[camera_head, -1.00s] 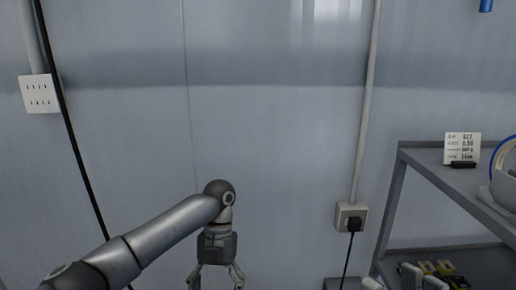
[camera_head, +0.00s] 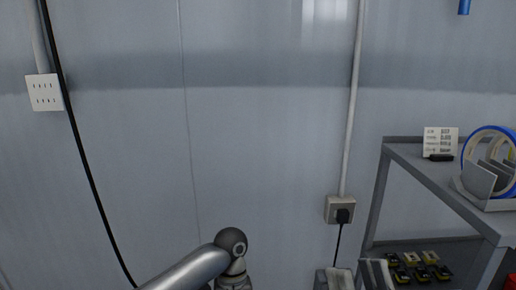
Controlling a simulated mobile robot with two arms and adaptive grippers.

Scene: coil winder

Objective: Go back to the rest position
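My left arm (camera_head: 195,270) comes in at the bottom, left of centre. Its dark rounded joint (camera_head: 232,243) stands in front of the wall, and the fingers of my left gripper are below the picture edge.
A grey metal shelf rack (camera_head: 430,172) stands at right. It carries a label card (camera_head: 440,142) and a holder with a blue-rimmed ring (camera_head: 482,134). Several small black and yellow parts (camera_head: 410,272) lie below. An outlet (camera_head: 339,209) and a black cable (camera_head: 86,170) are at the wall.

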